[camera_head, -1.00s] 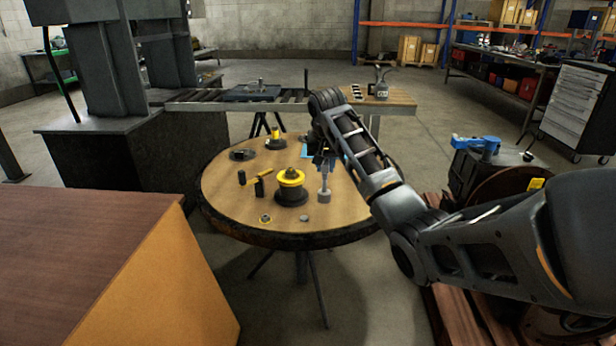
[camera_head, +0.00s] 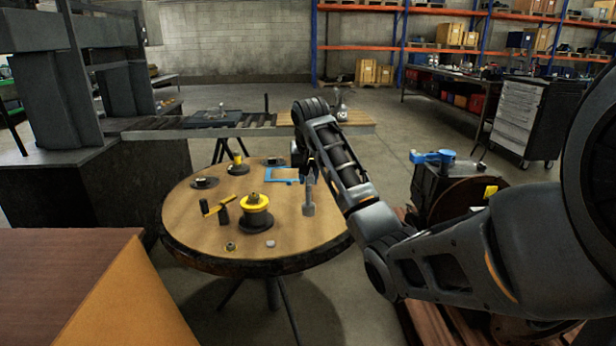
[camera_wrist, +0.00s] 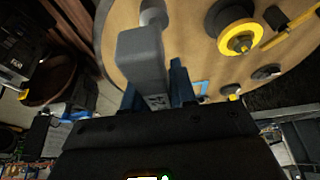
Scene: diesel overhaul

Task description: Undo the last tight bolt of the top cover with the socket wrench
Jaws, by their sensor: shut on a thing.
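My gripper (camera_head: 307,166) is above the right part of a round wooden table (camera_head: 200,222). It is shut on a grey tool, which I take for the socket wrench (camera_head: 308,196). The wrench hangs down with its wide round end lowest. In the wrist view the wrench (camera_wrist: 141,55) stands out between the blue fingers (camera_wrist: 157,88), its round end over the tabletop. I cannot tell whether it touches the table. I cannot make out the top cover or its bolts with certainty.
On the table stand a yellow-and-black round part (camera_head: 256,214), a yellow-handled piece (camera_head: 216,207), a blue frame (camera_head: 282,174) and small parts. A machine with a blue top (camera_head: 435,158) stands at right. A brown-topped block (camera_head: 60,270) fills the lower left.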

